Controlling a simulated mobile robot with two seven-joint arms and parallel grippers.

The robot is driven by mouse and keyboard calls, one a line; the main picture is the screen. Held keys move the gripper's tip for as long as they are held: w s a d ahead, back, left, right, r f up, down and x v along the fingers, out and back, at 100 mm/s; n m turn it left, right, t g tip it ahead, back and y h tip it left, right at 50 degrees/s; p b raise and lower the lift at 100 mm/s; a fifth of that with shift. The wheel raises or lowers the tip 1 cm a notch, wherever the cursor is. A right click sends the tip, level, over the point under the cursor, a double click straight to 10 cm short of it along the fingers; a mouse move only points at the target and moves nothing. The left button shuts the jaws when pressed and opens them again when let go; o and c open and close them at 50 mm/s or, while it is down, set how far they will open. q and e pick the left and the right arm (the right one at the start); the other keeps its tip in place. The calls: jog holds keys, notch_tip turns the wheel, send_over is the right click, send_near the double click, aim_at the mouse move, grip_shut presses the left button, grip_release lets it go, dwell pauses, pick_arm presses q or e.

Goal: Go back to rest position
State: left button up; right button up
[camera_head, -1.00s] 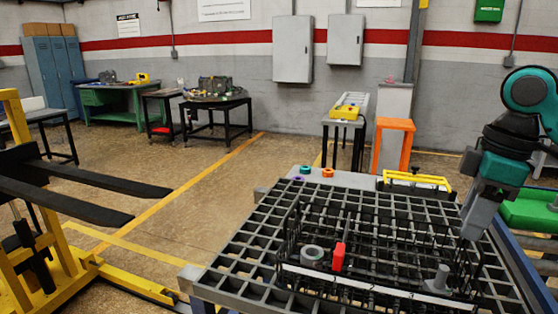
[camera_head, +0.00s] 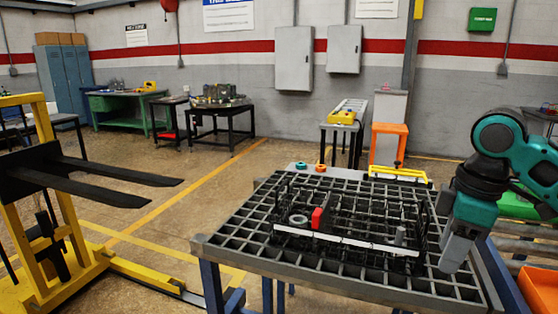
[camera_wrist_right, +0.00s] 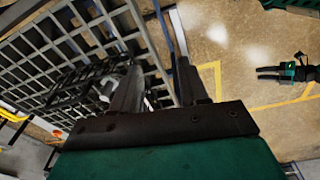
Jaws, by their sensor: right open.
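My right gripper (camera_head: 455,252) hangs at the right edge of the grated table, above its right side, fingers pointing down. In the right wrist view its two dark fingers (camera_wrist_right: 160,85) are apart with nothing between them, so it is open and empty. The grated table (camera_head: 235,222) carries a black wire basket (camera_head: 350,232). In the basket are a red block (camera_head: 317,218), a grey ring (camera_head: 298,219) and a grey peg-like part (camera_head: 400,235).
A yellow forklift (camera_head: 75,200) stands left with two black forks. An orange stool (camera_head: 388,143) and a small table with a yellow item (camera_head: 342,117) stand behind. An orange bin (camera_head: 540,290) is at lower right. Floor between forklift and table is clear.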

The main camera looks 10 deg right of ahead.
jog(key=s+a+f+m+t+y, duration=0.1)
jog(key=s+a+f, duration=0.1)
jog(key=a+f, duration=0.6)
jog(key=s+a+f, duration=0.3)
jog(key=a+f, duration=0.3)
jog(key=f, duration=0.5)
jog(key=s+d+f+m+t+h, duration=0.1)
jog(key=s+f+m, duration=0.25)
jog(key=s, duration=0.35)
jog(key=s+f+m+h, duration=0.1)
jog(key=s+f+m, duration=0.1)
jog(key=s+m, duration=0.3)
jog(key=w+a+f+n+t+y, duration=0.1)
jog(key=w+a+f+t+y, duration=0.1)
jog(key=w+f+t, duration=0.4)
notch_tip(320, 180, down, 3)
jog(key=shift+w+a+f+n+t, duration=0.15)
jog(key=shift+w+a+n+t, duration=0.3)
jog(key=shift+t, duration=0.45)
